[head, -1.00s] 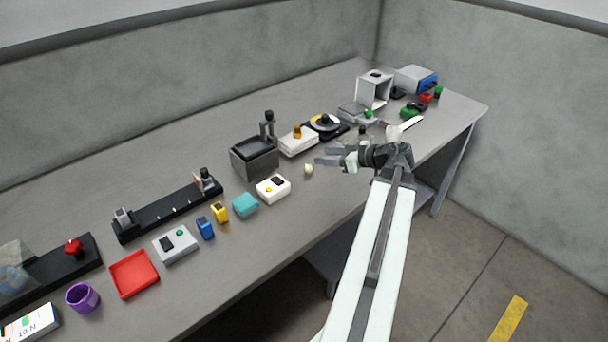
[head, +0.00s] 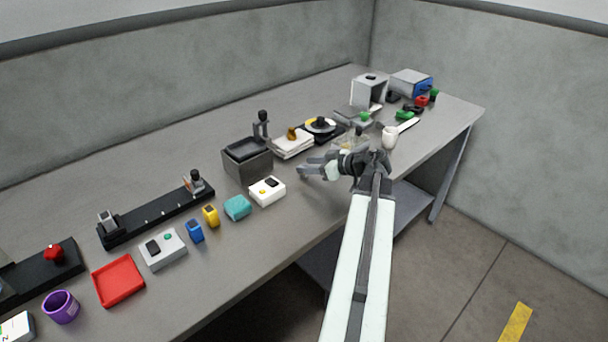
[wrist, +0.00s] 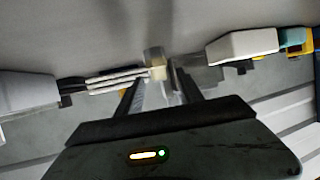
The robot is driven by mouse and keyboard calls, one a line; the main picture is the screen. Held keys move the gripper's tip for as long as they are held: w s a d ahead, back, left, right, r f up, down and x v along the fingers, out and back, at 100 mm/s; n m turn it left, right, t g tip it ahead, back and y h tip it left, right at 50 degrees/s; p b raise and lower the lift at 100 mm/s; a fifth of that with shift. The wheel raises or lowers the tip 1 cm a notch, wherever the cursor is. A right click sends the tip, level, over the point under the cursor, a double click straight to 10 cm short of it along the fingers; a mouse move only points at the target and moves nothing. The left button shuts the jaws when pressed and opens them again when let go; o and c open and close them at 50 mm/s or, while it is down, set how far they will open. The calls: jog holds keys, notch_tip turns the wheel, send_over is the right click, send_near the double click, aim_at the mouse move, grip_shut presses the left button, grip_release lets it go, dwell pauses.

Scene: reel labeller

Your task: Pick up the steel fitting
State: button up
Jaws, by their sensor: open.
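The steel fitting (wrist: 154,56) appears in the wrist view as a small, short piece with a greyish body and a cream end. It stands between the tips of my gripper (wrist: 155,75), whose two dark fingers lie on either side with the jaws apart. I cannot tell whether either finger touches it. In the head view my gripper (head: 303,171) is low over the table, just right of the white box, and its fingers hide the fitting.
A dark open bin (head: 248,160) and a white stack (head: 292,145) stand behind. A white cup (head: 390,137) is to the right. The front table edge is near.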

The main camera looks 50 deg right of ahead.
jog(key=shift+x, duration=1.2)
jog(key=shift+s, duration=0.1)
jog(key=shift+c, duration=0.3)
grip_shut()
jog(key=shift+r, duration=0.1)
jog(key=shift+r, duration=0.2)
jog(key=r+p, duration=0.1)
jog(key=p, duration=0.1)
jog(key=r+p, duration=0.1)
jog(key=r, duration=0.1)
jog(key=shift+s+d+r+p, duration=0.2)
jog(key=shift+s+p, duration=0.2)
jog(key=s+d, duration=0.2)
jog(key=s, duration=0.2)
jog(key=s+d, duration=0.1)
jog(key=s, duration=0.4)
jog(key=s+d+r+p, duration=0.1)
jog(key=s+d, duration=0.1)
jog(key=s, duration=0.3)
jog(key=shift+d, duration=0.35)
